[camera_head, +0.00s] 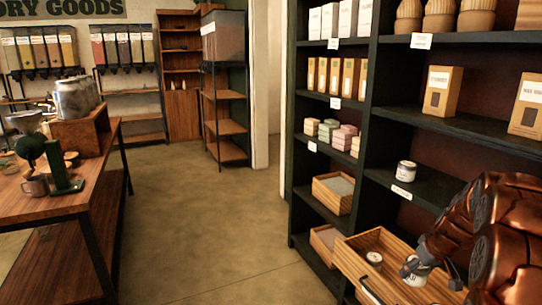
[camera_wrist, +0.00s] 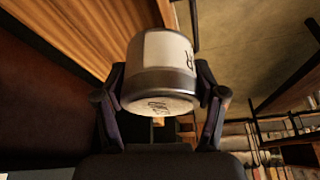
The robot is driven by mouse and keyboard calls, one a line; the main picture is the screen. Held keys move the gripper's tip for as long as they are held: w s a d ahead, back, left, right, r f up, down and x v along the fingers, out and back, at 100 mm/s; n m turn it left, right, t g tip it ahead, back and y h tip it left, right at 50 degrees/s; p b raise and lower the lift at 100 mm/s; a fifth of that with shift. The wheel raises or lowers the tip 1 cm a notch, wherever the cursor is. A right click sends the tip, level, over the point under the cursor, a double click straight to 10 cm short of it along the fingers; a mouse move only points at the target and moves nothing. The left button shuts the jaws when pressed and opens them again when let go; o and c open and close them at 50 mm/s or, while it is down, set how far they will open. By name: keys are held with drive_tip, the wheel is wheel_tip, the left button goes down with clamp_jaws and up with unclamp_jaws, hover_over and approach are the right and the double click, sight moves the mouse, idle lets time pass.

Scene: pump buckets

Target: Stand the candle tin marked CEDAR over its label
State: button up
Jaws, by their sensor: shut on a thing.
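My gripper (camera_wrist: 161,84) is shut on a white candle tin (camera_wrist: 162,70) with a metal rim, one finger on each side. In the wrist view the tin is tilted and its side label shows an R at the edge; the rest of the word is turned away. In the head view the held tin (camera_head: 412,271) is over the open wooden drawer (camera_head: 350,262), partly hidden by my gripper. Another tin (camera_head: 405,171) stands on the shelf above, just behind a white shelf label (camera_head: 403,191). A third tin (camera_head: 374,259) sits in the drawer. The writing on these is too small to read.
The dark shelf (camera_head: 430,187) has free room right of the standing tin. Boxes (camera_head: 441,90) stand on the shelf above. Soap-like blocks (camera_head: 345,135) and a wooden tray (camera_head: 333,192) are to the left. The floor (camera_head: 205,235) beside the shelving is clear.

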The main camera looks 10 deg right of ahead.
drive_tip(key=w+a+f+b, duration=0.1)
drive_tip(key=w+a+b, duration=0.25)
drive_tip(key=a, duration=1.25)
drive_tip(key=w+a+f+b, duration=0.1)
drive_tip(key=w+a+b, duration=0.3)
drive_tip(key=a, duration=1.1)
drive_tip(key=w+p+v, duration=0.2)
drive_tip(key=p+v, duration=1.4)
drive_tip(key=p, duration=1.1)
drive_tip(key=shift+a+r, duration=0.3)
drive_tip(key=shift+r, duration=0.1)
drive_tip(key=shift+f, duration=0.1)
